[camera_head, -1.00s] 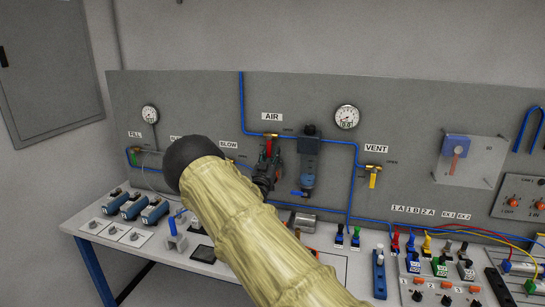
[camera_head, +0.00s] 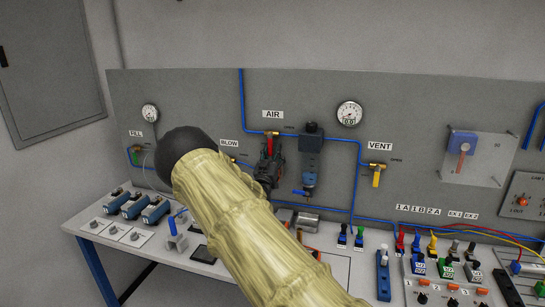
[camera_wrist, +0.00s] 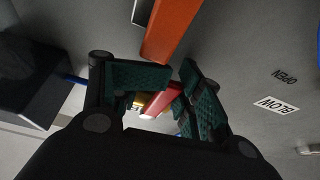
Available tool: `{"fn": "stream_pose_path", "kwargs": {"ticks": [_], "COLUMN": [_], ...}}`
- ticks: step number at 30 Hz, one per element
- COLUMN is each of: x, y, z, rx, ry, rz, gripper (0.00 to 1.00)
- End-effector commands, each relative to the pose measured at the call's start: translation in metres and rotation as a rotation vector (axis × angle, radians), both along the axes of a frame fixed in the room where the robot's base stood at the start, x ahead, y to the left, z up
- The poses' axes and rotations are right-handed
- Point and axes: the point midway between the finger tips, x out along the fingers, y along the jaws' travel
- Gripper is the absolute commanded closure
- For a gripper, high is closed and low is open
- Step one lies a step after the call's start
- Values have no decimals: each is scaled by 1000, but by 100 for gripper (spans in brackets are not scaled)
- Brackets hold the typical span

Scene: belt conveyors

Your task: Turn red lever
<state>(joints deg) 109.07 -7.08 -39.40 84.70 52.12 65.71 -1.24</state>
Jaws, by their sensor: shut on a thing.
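The red lever (camera_head: 269,143) hangs below the AIR sign on the upright grey panel, at a brass valve on the blue pipe. Its upper part shows above my gripper (camera_head: 266,169), which hides the lower end. In the wrist view the red lever (camera_wrist: 162,101) lies between the green-padded fingers of my gripper (camera_wrist: 155,98). The fingers are closed on it. My arm covers the middle of the head view and hides the panel's lower left part.
A blue-grey regulator (camera_head: 310,160) stands just right of my gripper. A yellow lever (camera_head: 376,177) hangs under the VENT sign. The table holds switches (camera_head: 343,236) and blue blocks (camera_head: 131,206). An orange bar (camera_wrist: 171,30) is close above the fingers in the wrist view.

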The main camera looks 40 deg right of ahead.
Motion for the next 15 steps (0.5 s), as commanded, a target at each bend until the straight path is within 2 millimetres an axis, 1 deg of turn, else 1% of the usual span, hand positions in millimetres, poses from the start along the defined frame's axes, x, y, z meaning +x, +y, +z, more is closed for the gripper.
{"fn": "stream_pose_path", "kwargs": {"ticks": [1,4,6,15], "x": [1,-8,-10,-12], "y": [1,-8,-10,-9], "z": [8,8,10,10], "rx": [-13,-28,-36,-36], "ry": [-4,15,23,25], "rz": [5,-8,-11,-14], "gripper": [100,100,100,100]}}
